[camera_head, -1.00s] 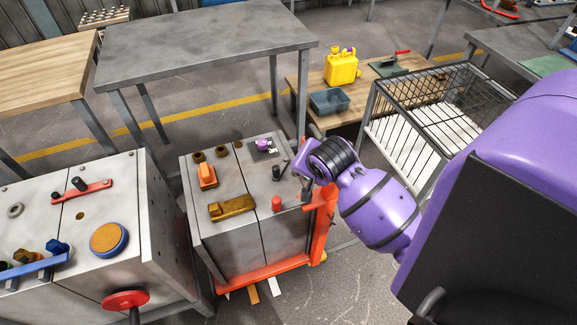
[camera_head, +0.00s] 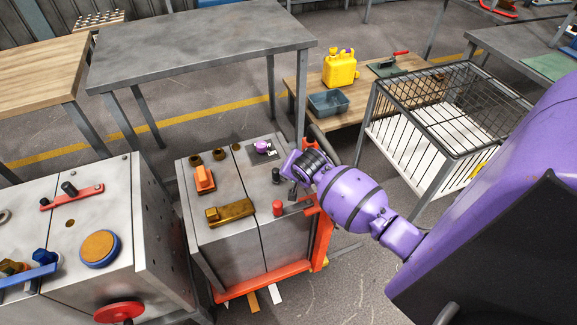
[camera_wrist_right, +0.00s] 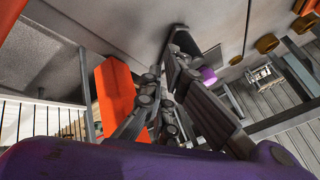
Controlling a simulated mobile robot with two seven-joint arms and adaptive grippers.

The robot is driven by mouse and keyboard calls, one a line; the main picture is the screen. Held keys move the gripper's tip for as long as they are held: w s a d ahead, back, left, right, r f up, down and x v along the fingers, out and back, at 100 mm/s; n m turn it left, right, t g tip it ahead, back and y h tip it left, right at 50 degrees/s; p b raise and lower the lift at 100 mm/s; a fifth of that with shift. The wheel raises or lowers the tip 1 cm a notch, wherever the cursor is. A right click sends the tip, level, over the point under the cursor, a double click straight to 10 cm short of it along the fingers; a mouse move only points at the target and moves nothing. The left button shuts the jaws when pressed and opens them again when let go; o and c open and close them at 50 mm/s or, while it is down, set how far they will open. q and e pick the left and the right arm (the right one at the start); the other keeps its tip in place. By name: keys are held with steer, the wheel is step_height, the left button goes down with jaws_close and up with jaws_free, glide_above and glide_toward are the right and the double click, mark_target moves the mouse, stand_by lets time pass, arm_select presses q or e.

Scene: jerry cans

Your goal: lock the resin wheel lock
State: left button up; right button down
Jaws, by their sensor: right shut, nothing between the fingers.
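No part is labelled as the resin wheel lock, so I cannot tell for certain which one it is. The grey machine box (camera_head: 235,260) in the head view carries a purple knob (camera_head: 263,146) on a dark plate, a black knob (camera_head: 276,175), and a red knob (camera_head: 278,208) with a red bar beside it. My right gripper (camera_head: 292,191) is at the box's right edge, close to the black knob and the red bar; contact is unclear. In the right wrist view the gripper (camera_wrist_right: 178,50) is shut and empty, with the purple knob (camera_wrist_right: 208,75) beyond it. My left gripper is out of view.
An orange frame (camera_head: 320,235) carries the box, its upright close to my right gripper. The box top also holds an orange switch (camera_head: 204,180) and a brass handle (camera_head: 230,213). A wire cart (camera_head: 440,110) stands right; another grey cabinet (camera_head: 150,215) stands left.

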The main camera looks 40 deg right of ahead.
steer(key=shift+x, duration=0.9)
steer(key=shift+w+a+m+h, duration=0.1)
steer(key=shift+a+m+h, duration=0.2)
steer(key=shift+m, duration=0.1)
